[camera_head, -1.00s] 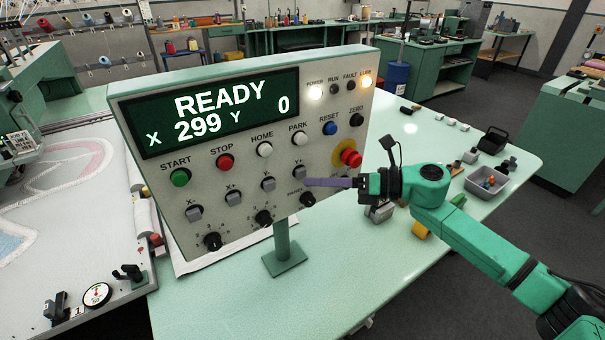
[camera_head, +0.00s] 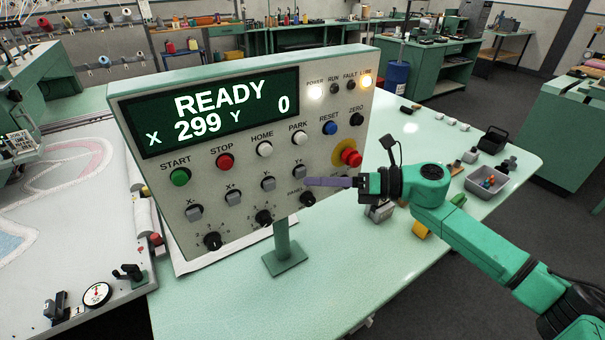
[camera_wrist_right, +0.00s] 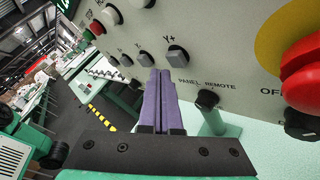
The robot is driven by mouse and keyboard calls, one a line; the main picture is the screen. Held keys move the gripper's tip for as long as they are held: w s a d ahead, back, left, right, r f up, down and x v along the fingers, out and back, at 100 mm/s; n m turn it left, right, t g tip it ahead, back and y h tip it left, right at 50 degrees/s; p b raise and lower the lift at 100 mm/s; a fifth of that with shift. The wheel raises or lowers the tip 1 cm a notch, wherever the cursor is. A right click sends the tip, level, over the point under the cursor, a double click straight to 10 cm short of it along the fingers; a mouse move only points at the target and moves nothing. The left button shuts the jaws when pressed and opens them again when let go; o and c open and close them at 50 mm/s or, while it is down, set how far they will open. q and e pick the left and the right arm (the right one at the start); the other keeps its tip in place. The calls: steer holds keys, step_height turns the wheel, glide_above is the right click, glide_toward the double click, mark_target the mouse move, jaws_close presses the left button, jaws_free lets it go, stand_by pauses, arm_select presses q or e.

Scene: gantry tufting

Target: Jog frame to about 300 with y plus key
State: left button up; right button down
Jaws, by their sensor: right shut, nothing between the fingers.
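The control panel (camera_head: 240,200) stands on a post; its display (camera_head: 215,112) reads READY, X 299, Y 0. The grey Y+ key (camera_head: 299,171) is at the right end of the row of jog keys. My right gripper (camera_head: 308,182) is shut and empty, its purple fingertips just below the Y+ key. My left gripper is not in view.
The red emergency stop (camera_head: 351,158) is right of the Y+ key, with the panel/remote knob (camera_head: 308,199) below. A grey tray (camera_head: 487,181) with small coloured items is on the table's right. The table front (camera_head: 330,290) is clear.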

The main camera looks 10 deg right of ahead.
steer(key=shift+w, duration=0.15)
stand_by(0.4)
steer(key=shift+w+a, duration=0.15)
steer(key=shift+w, duration=0.15)
steer(key=shift+w+a, duration=0.15)
steer(key=shift+w, duration=0.3)
stand_by(0.7)
steer(key=shift+s, duration=0.1)
stand_by(5.2)
steer(key=shift+s+d+b, duration=0.3)
steer(key=shift+s+b, duration=0.45)
